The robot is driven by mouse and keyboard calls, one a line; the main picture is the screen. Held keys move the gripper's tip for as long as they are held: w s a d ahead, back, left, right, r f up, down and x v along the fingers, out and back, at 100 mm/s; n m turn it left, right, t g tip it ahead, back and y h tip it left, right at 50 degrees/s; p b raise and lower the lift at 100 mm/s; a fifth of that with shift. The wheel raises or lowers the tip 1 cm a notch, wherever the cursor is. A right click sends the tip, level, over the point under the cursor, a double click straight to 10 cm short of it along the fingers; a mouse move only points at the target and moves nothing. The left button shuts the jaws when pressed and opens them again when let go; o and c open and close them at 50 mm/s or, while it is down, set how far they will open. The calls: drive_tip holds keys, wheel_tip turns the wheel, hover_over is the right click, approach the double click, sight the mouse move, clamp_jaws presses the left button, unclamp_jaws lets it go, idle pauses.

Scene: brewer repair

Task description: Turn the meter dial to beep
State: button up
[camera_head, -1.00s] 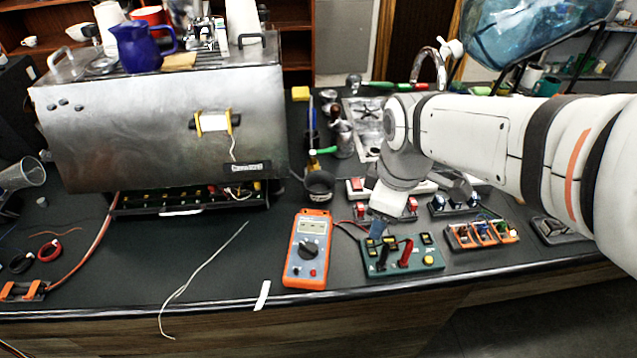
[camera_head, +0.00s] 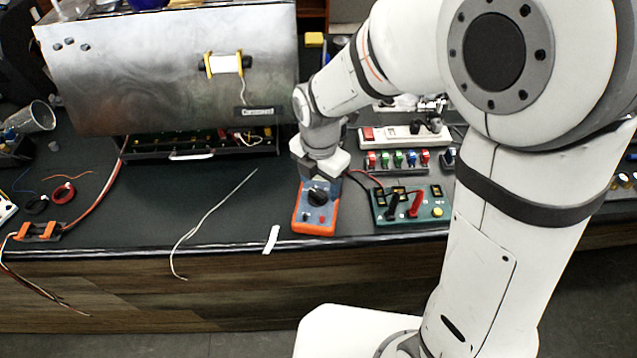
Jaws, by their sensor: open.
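The orange multimeter (camera_head: 315,224) lies on the dark bench near its front edge. Its round black dial (camera_head: 318,198) shows on the grey-blue face. My gripper (camera_head: 319,184) is above the upper part of the meter, just behind or over the dial, and is open. The gripper and wrist hide the meter's display. I cannot tell whether the fingers touch the dial, or where the dial points.
A green test board (camera_head: 411,214) with black and red probes stands just right of the meter. A power strip (camera_head: 405,135) and coloured terminals (camera_head: 398,160) lie behind it. The steel brewer (camera_head: 170,75) stands back left. A white strip (camera_head: 271,239) and loose wire (camera_head: 212,212) lie left.

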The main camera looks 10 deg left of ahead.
drive_tip(key=shift+f, duration=1)
drive_tip(key=shift+c, duration=0.3)
drive_tip(key=c, duration=0.9)
